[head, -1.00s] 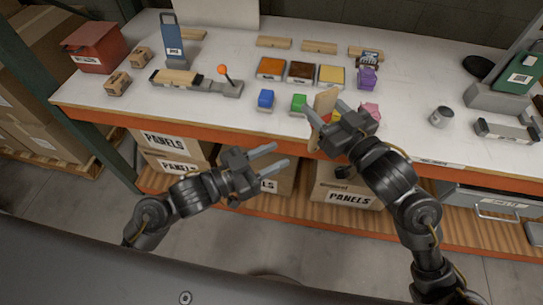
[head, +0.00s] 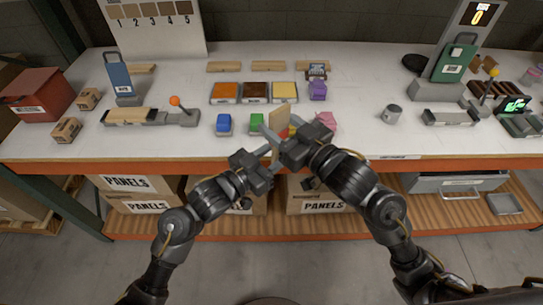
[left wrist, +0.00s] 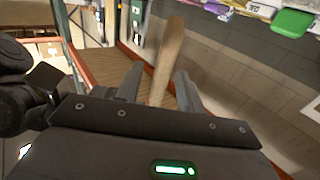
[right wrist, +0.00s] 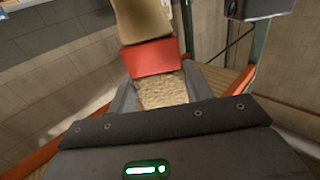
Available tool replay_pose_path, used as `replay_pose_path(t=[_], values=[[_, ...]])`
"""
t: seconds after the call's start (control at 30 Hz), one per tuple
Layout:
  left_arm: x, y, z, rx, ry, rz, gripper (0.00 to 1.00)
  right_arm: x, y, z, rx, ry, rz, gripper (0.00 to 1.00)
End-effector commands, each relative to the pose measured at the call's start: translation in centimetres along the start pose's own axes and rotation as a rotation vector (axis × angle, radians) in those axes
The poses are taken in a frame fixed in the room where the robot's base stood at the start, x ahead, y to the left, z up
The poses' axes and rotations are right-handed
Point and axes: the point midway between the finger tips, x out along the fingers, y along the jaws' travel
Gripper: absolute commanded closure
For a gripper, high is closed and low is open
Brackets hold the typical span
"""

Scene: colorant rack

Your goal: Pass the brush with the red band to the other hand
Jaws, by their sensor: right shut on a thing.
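The brush (head: 279,120) has a pale wooden handle, a red band (right wrist: 152,58) and tan bristles (right wrist: 163,90). My right gripper (head: 284,133) is shut on it; in the right wrist view the bristle end sits between the fingers, with the red band just beyond. My left gripper (head: 271,149) is close beside the right one at the table's front edge. In the left wrist view the wooden handle (left wrist: 168,60) stands between the left fingers, which are apart with gaps beside it. The fingers' overlap partly hides the brush in the head view.
On the white table (head: 190,145), a blue block (head: 223,123), a green block (head: 257,122) and a pink piece (head: 326,120) lie near the grippers. Orange, brown and yellow trays (head: 285,91) stand behind. A grey cup (head: 391,113) is to the right. Boxes sit on the shelf below.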

Motion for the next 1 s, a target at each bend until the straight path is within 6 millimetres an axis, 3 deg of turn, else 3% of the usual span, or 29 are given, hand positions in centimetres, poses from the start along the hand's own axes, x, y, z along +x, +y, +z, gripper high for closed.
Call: replay_pose_path(t=[0.17,0.43,0.53,0.57,0.7,1.0], values=[[-0.01,0.01,0.0,0.0,0.0,0.0,0.63,-0.01,0.0,-0.02,0.0,0.001,0.0,0.73],[-0.02,0.01,0.01,0.0,0.0,0.0,0.98,-0.01,0.01,-0.02,0.0,0.0,0.0,0.73],[-0.03,0.01,0.01,0.0,0.0,0.0,1.0,-0.01,0.01,-0.02,0.0,0.0,0.0,0.73],[-0.03,0.01,-0.01,0.0,0.0,0.0,1.0,-0.01,0.01,-0.02,0.0,0.0,0.0,0.46],[-0.03,0.01,-0.01,0.0,0.0,0.0,1.0,-0.01,0.01,-0.01,0.0,0.0,0.0,0.27],[-0.03,0.01,0.0,0.0,0.0,0.0,1.0,-0.1,0.01,0.01,0.0,0.0,0.0,0.24]])
